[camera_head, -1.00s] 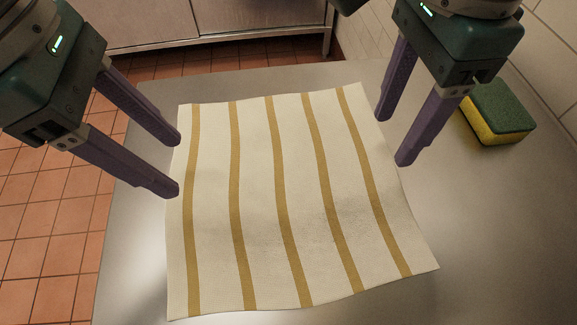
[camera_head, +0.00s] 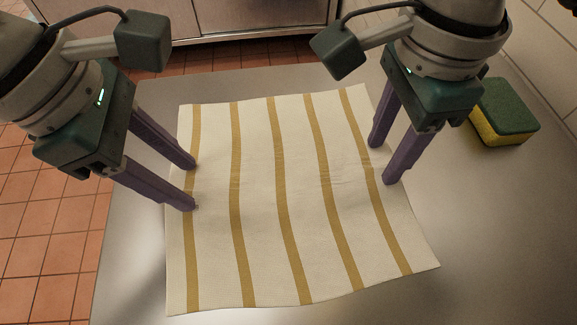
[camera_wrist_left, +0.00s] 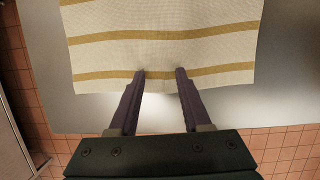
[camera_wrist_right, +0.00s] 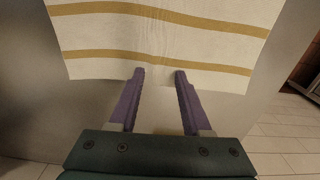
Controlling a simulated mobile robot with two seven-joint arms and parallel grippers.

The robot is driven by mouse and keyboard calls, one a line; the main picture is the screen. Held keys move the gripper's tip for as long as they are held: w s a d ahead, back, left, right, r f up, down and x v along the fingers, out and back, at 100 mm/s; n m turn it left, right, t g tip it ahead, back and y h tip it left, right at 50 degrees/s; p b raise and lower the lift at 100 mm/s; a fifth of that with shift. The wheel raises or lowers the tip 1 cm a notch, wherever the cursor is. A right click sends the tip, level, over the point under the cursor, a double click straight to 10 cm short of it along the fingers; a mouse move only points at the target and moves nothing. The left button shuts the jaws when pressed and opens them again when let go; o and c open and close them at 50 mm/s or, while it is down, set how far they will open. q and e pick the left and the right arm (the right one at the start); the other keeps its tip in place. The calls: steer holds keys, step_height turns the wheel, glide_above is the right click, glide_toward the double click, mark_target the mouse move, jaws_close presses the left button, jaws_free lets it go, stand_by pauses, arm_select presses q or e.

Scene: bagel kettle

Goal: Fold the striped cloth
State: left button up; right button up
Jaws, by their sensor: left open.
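The striped cloth (camera_head: 262,215), cream with several tan stripes, lies spread out on the metal table, with faint creases across its middle. My left gripper (camera_head: 192,186) is open, its fingertips over the cloth's left edge by the outermost stripe. My right gripper (camera_head: 383,163) is open at the right edge, its fingertips by the rightmost stripe. In the left wrist view, the cloth (camera_wrist_left: 165,55) reaches between the parted fingers (camera_wrist_left: 160,72). In the right wrist view, the cloth's edge (camera_wrist_right: 160,45) also lies between the parted fingers (camera_wrist_right: 160,74). Contact with the cloth is hard to tell.
A green and yellow sponge (camera_head: 503,110) sits on the table to the right, beyond my right gripper.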

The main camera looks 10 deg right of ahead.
arm_select(q)
jaws_close()
arm_select(e)
jaws_close()
stand_by(0.7)
